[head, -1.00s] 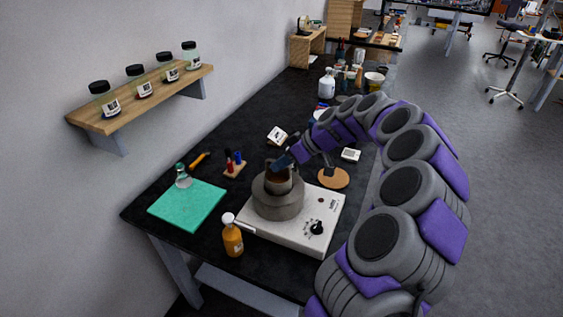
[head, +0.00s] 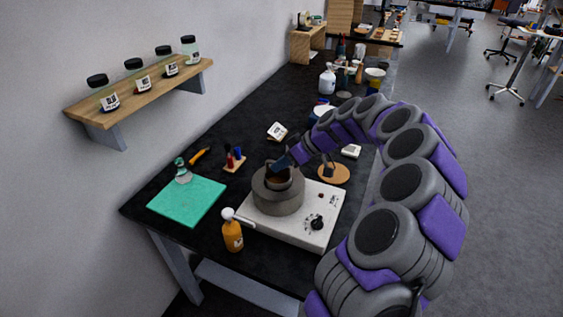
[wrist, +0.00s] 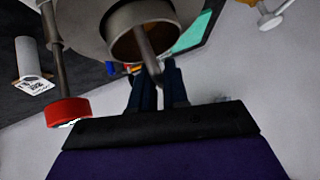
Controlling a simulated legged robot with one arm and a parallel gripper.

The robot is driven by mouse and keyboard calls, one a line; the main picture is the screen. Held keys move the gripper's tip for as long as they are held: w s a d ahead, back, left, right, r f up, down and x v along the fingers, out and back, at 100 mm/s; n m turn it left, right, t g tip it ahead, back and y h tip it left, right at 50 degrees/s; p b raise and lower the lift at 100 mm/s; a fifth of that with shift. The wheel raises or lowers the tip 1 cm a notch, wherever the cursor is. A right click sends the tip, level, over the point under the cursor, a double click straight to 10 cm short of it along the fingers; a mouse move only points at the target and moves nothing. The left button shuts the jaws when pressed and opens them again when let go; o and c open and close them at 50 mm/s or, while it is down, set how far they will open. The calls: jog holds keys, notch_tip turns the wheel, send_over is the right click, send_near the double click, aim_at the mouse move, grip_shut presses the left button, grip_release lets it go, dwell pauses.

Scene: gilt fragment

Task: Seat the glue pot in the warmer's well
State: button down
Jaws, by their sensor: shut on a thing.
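The glue pot (head: 279,181), small and dark with a brown inside, sits low within the round grey well (head: 278,200) of the white warmer (head: 300,222). Whether it rests on the bottom is hidden. My gripper (head: 279,166) reaches in from the upper right at the pot's rim. In the wrist view my gripper (wrist: 157,75) is shut on a grey bar at the pot (wrist: 143,38), whose round opening is brown inside.
An orange bottle (head: 232,234) stands close to the warmer's left front. A teal mat (head: 186,200) lies left, a small rack (head: 234,162) behind it, and a round cork mat (head: 333,174) right of the well. A wall shelf (head: 140,103) holds several jars.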

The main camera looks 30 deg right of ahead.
jog(key=shift+f, duration=0.75)
jog(key=c, duration=1.1)
grip_release()
jog(key=shift+o, duration=0.2)
jog(key=p+v, duration=0.3)
jog(key=v, duration=1.4)
jog(key=shift+d+p, duration=0.25)
jog(key=shift+p, duration=0.1)
